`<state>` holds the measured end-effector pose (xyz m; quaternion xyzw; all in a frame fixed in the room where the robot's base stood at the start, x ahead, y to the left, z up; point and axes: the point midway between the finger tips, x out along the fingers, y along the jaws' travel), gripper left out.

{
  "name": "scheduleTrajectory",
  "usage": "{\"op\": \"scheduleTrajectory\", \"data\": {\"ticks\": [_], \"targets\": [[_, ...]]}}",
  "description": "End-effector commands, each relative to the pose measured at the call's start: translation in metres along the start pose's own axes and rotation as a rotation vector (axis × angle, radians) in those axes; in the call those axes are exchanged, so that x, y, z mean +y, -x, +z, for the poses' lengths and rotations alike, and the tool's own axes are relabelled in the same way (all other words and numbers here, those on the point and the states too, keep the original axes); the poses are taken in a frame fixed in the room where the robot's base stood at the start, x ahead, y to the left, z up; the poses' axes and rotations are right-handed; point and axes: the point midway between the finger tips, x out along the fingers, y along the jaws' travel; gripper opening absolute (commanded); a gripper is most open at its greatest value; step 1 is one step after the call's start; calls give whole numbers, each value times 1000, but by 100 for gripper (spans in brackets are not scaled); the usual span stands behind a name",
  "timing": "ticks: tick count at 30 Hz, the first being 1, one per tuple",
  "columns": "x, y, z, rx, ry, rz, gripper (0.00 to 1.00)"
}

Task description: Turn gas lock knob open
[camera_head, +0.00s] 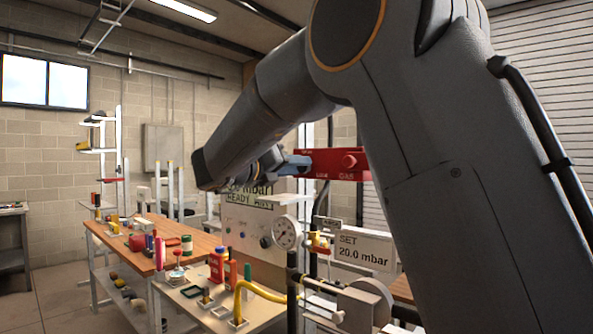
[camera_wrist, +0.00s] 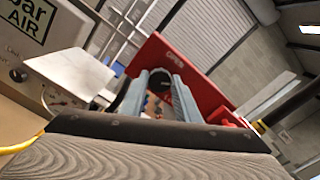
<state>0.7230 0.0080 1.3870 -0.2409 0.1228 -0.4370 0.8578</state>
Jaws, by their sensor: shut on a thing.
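The red gas lock panel (camera_head: 333,172) shows in the head view just right of my gripper, with white lettering and a round red knob (camera_head: 349,161) on its right part. In the wrist view the panel (camera_wrist: 205,88) appears tilted behind my fingers. A dark round knob (camera_wrist: 160,79) stands on it between my two grey-blue fingers. My gripper (camera_wrist: 160,88) is shut on this dark knob. In the head view my gripper (camera_head: 296,165) meets the panel's left end, and the dark knob is hidden there.
A pressure gauge (camera_head: 287,232) and a "SET 20.0 mbar" sign (camera_head: 364,249) stand below the panel. A white plate (camera_wrist: 73,72) lies left of my fingers in the wrist view. A wooden bench (camera_head: 120,240) with several bottles and tools is at left.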

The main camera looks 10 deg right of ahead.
Motion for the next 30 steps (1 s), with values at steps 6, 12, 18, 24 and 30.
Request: {"op": "scheduleTrajectory", "data": {"ticks": [6, 12, 18, 24, 30], "targets": [[1, 0, 0, 0, 203, 0, 7], [1, 0, 1, 0, 394, 0, 7], [1, 0, 1, -1, 582, 0, 7], [1, 0, 1, -1, 745, 0, 7], [2, 0, 0, -1, 869, 0, 7]]}}
